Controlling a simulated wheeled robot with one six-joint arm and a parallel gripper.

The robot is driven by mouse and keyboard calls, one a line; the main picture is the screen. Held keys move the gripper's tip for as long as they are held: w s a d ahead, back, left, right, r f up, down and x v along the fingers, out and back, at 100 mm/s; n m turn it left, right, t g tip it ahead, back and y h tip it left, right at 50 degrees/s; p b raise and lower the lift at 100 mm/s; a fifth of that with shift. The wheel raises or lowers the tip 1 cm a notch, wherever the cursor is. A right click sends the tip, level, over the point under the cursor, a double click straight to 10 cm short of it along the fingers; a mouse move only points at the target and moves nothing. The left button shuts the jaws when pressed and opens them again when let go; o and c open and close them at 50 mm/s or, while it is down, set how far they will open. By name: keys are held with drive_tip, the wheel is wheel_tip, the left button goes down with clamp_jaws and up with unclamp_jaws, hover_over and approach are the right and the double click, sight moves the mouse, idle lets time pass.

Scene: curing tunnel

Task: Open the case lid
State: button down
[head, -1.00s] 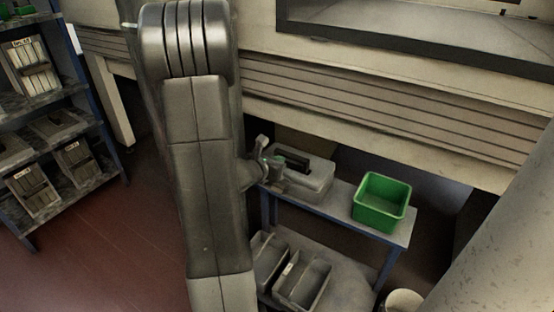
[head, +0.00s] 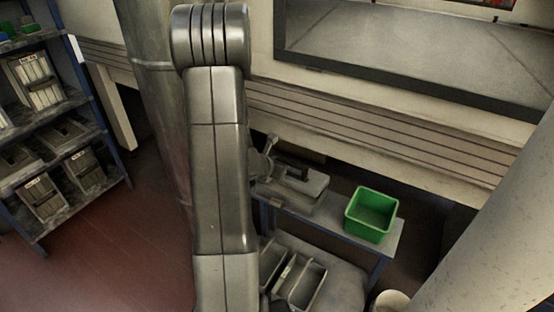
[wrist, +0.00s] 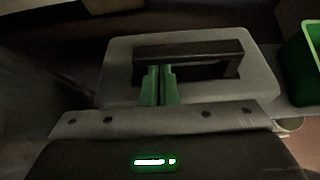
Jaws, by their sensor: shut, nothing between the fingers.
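The grey case (head: 312,190) sits on the left part of a small bench in the head view. Its lid (wrist: 118,70) lies flat and looks closed, with a black bar handle (wrist: 205,50) on top. The handle also shows in the head view (head: 292,171). My gripper (wrist: 158,72) has green fingers that are shut together and empty. In the wrist view they overlap the left end of the handle; I cannot tell whether they touch it.
A green bin (head: 371,214) stands on the bench (head: 340,232) right of the case. A slatted machine wall (head: 380,125) rises behind. A loaded shelf rack (head: 95,135) stands at left, with open red floor between.

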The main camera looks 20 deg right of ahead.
drive_tip(key=shift+w+d+r+g+y+p, duration=0.4)
drive_tip(key=shift+r+p, duration=0.25)
drive_tip(key=shift+p, duration=1.25)
drive_tip(key=shift+w+d+r+g+y+p, duration=0.3)
drive_tip(key=shift+d+r+g+y+p, duration=0.25)
drive_tip(key=shift+p, duration=1.35)
drive_tip(key=p, duration=0.2)
drive_tip(key=shift+w+d+r+p, duration=0.2)
drive_tip(key=shift+w+r+p, duration=0.1)
drive_tip(key=shift+w+r, duration=0.1)
drive_tip(key=d+p, duration=0.1)
drive_tip(key=w+r+p, duration=0.1)
drive_tip(key=p, duration=0.1)
drive_tip(key=shift+w+d, duration=0.2)
drive_tip(key=shift+d, duration=0.2)
drive_tip(key=shift+w+d+p, duration=1.45)
drive_tip(key=shift+d+p, duration=0.15)
drive_tip(key=shift+p, duration=0.15)
drive_tip(key=shift+w+d+p, duration=1.4)
drive_tip(key=shift+d+p, duration=0.2)
drive_tip(key=shift+p, duration=0.1)
drive_tip(key=shift+r, duration=0.1)
wheel_tip(320, 180, up, 10)
hover_over(283, 160)
drive_tip(key=w+d, duration=0.2)
drive_tip(key=shift+s+a+r+b, duration=0.15)
drive_tip(key=shift+s+r+b, duration=0.1)
drive_tip(key=shift+b, duration=0.1)
drive_tip(key=shift+f, duration=0.1)
